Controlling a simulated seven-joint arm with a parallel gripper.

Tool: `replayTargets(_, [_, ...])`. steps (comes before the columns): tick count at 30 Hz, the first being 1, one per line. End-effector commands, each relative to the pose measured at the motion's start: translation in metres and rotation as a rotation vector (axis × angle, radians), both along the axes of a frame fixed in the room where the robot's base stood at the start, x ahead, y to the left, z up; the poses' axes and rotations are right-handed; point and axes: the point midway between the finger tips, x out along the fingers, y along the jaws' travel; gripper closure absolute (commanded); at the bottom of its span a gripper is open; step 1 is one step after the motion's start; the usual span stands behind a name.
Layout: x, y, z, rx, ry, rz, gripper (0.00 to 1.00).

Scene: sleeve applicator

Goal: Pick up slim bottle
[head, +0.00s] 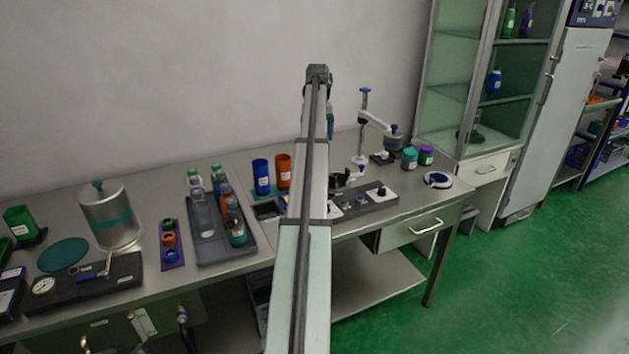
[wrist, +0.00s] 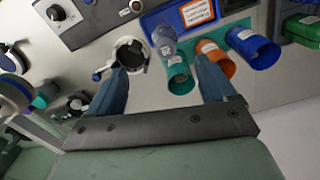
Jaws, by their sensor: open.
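My gripper (wrist: 162,68) is open, its two blue-grey fingers spread wide with nothing held between them. In the wrist view a slim clear bottle (wrist: 164,42) shows beyond the fingertips, between the two fingers, against a teal cup (wrist: 179,75); I cannot tell whether they touch. A dark ring holder (wrist: 131,54) shows close to the left finger. In the head view my arm reaches over the bench and hides the gripper and this bottle. Other clear bottles with green caps (head: 195,182) stand in the grey tray (head: 210,258) at left; no label confirms which is the slim bottle.
A blue cup (head: 262,176) and an orange cup (head: 283,171) stand left of my arm. A control panel with knobs (head: 372,200) and a post stand (head: 362,135) are on its right.

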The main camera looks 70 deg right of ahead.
Motion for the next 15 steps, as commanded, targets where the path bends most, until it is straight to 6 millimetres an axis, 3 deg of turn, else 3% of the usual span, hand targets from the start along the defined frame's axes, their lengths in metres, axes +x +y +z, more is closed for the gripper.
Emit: replayTargets(15, [0.002, 0.001, -0.073, -0.001, -0.001, -0.001, 0.16])
